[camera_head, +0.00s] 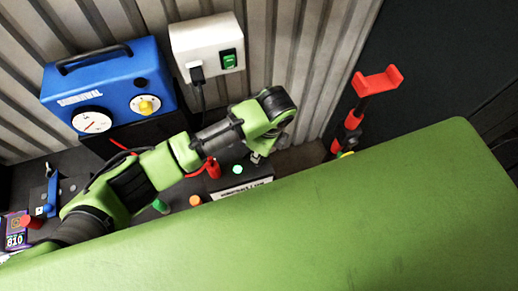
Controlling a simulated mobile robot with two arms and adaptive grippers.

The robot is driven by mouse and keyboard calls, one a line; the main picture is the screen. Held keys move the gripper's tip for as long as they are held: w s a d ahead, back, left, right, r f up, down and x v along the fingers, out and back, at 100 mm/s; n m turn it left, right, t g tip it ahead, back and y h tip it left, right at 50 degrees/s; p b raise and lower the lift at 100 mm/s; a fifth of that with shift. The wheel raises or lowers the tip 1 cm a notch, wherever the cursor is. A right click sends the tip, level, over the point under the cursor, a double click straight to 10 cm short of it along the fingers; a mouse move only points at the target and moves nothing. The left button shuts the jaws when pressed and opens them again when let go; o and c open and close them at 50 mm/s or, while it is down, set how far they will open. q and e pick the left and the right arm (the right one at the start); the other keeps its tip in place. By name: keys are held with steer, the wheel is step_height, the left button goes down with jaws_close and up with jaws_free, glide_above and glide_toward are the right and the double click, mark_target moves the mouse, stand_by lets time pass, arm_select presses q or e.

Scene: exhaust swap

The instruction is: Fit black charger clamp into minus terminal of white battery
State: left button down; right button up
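The white battery (243,190) shows only in part, past the green panel's edge, with dark lettering on its front and a dark top. A red clamp (212,168) stands at the left end of its top. My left arm reaches in from the left, its wrist above the battery's right end. The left gripper (257,158) points down there, small and partly hidden by the wrist. Whether its fingers are open or shut cannot be told. The black clamp and the minus terminal cannot be made out. My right gripper is not in view.
A blue charger (128,78) with two dials stands by the corrugated wall. A white socket box (207,47) has a black plug and green switch. A red-topped stand (378,83) rises at the right. A large green panel (330,220) fills the foreground and blocks the view.

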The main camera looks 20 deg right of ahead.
arm_select(q)
steer(key=shift+f, duration=0.35)
steer(key=c, duration=1.8)
jaws_free()
steer(key=r, duration=0.4)
steer(key=s+r, duration=0.1)
steer(key=r, duration=0.3)
steer(key=d+r, duration=0.1)
steer(key=r, duration=0.3)
steer(key=shift+s+d, duration=0.1)
steer(key=shift+s, duration=0.1)
